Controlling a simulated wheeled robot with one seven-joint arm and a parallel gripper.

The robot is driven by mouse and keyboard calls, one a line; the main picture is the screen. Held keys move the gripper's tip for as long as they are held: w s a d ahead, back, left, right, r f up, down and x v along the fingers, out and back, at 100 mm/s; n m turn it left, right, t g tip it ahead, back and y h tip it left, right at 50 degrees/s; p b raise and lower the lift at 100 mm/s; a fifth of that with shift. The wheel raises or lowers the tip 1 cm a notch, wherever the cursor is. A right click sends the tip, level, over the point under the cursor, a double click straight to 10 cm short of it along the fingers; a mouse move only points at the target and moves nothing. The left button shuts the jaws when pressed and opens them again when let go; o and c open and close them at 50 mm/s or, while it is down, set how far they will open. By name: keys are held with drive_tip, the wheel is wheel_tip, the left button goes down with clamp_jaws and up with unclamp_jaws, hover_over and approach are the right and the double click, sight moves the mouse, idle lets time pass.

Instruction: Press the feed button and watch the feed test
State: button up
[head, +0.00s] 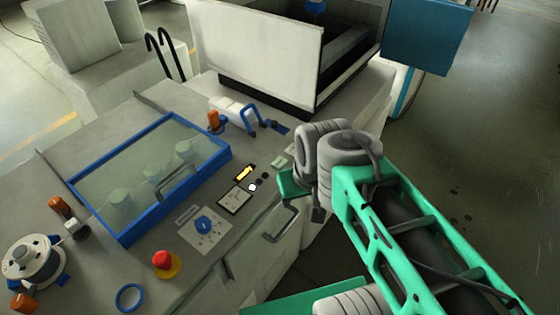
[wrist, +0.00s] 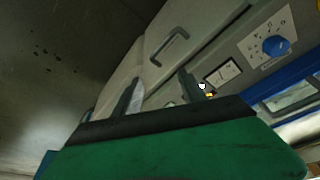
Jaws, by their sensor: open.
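A small control strip is on the front edge of the grey machine top in the head view. It has a white round button (head: 252,187), dark round buttons (head: 263,176) beside it and a lit yellow display (head: 245,172). No readable label shows which one is the feed button. My gripper (head: 290,184) is just right of the strip, apart from the white button. In the wrist view my gripper (wrist: 157,92) is open and empty, its fingers spread. The white button (wrist: 202,86) and yellow display (wrist: 209,95) show just beyond the right finger, partly hidden.
A dial meter (head: 235,199), a blue knob (head: 205,225) and a red emergency stop (head: 162,260) lie left of the strip. A blue-framed clear cover (head: 150,175) lies behind them. A drawer handle (head: 280,225) sticks out below. The floor at right is clear.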

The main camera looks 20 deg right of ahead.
clamp_jaws()
idle(0.3)
idle(1.1)
